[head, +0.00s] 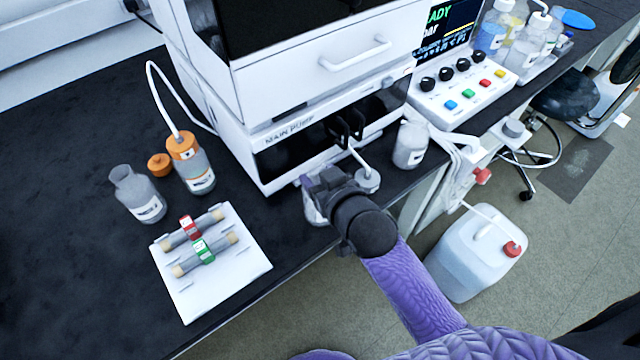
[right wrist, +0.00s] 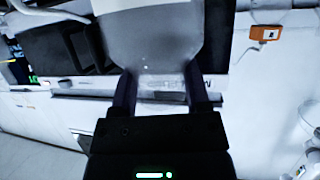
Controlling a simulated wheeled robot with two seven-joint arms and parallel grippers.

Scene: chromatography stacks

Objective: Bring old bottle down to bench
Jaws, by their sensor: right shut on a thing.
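My right gripper (head: 322,183) is in front of the pump at the bench's front edge. It is shut on a pale translucent bottle (head: 314,207), mostly hidden below the gripper in the head view. In the right wrist view the bottle (right wrist: 150,35) sits between the two fingers (right wrist: 160,92). I cannot tell whether its base touches the bench. The black bench (head: 70,255) has bare room at the left. My left gripper is not in view.
The white pump stack (head: 290,120) stands just behind my right gripper. An orange-capped bottle with a tube (head: 194,170), an open bottle (head: 137,195) and a white tray with two columns (head: 222,278) stand at left. A white bottle (head: 410,147) stands at right.

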